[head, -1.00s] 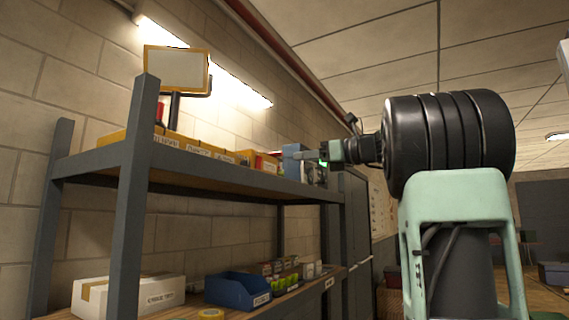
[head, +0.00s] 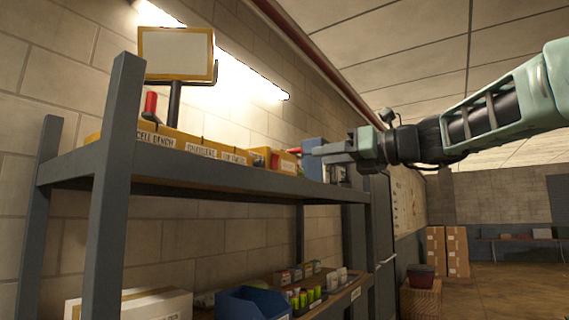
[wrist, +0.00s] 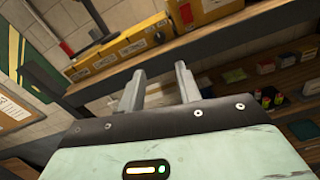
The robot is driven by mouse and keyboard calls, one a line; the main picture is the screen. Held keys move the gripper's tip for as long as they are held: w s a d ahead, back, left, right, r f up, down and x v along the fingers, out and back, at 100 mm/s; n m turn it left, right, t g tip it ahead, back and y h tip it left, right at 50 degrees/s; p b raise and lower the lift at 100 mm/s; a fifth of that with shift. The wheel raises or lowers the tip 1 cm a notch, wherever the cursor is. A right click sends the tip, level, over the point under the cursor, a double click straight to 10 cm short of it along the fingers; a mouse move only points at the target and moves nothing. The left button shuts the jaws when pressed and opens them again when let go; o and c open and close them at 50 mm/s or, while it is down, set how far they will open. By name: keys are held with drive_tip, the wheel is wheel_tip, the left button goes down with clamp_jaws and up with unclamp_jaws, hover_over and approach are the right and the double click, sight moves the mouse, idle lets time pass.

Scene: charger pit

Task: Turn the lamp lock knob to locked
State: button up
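A lamp-like panel (head: 176,54) with a yellow frame stands on a black post on the top shelf, at the left of the head view. A red upright handle (head: 150,104) shows beside the post; a red-tipped rod (wrist: 67,48) shows in the wrist view. I cannot make out a lock knob for certain. My gripper (head: 318,152) is at the shelf's far end, well right of the panel. In the wrist view its two fingers (wrist: 160,86) are apart with nothing seen between them.
Yellow labelled boxes (head: 200,146) line the top shelf (head: 230,186), with a blue box (head: 313,152) behind my gripper. A steel upright (head: 118,180) stands in front. The lower shelf holds a blue bin (head: 245,304) and a white box (head: 135,304).

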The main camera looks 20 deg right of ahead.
sight(262, 165)
drive_tip(key=p+x, duration=0.6)
drive_tip(key=x, duration=1)
drive_tip(key=shift+w+a, duration=0.2)
drive_tip(key=shift+w, duration=0.05)
drive_tip(key=c, duration=0.7)
drive_tip(key=shift+f, duration=0.15)
